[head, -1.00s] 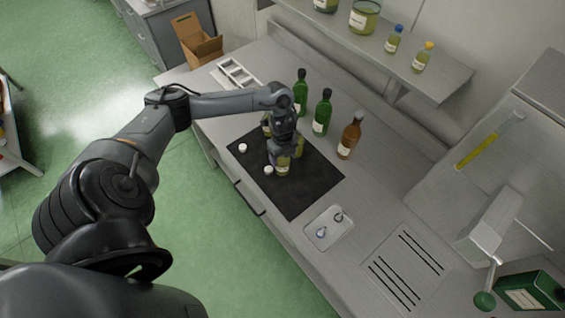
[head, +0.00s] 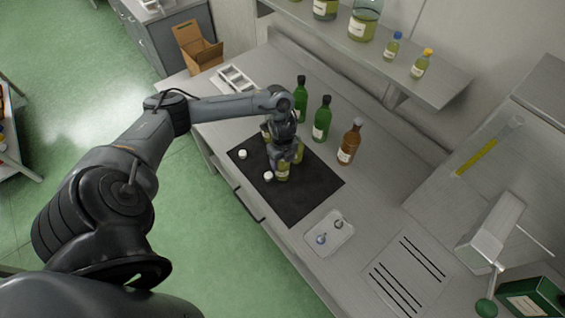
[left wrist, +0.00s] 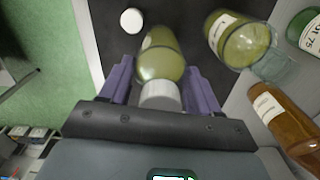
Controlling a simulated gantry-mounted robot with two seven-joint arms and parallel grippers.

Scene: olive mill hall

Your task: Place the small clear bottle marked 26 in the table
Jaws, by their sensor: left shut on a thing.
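A small clear bottle (head: 284,172) with yellow-green oil and a pale label is at my left gripper (head: 281,160), above or on the black mat (head: 315,185). In the left wrist view the bottle (left wrist: 160,62) sits between the purple fingers of the left gripper (left wrist: 159,85), which are shut on it, with its white cap toward the palm. Its number cannot be read. I cannot tell whether its base touches the mat. The steel table (head: 375,215) lies around the mat. My right gripper is not in view.
A larger clear oil jar (left wrist: 245,42) stands close beside the held bottle. Green bottles (head: 322,118) and a brown bottle (head: 350,142) stand behind the mat. White caps (head: 268,175) lie on the mat. A small tray (head: 328,232) sits right; the mat's right part is clear.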

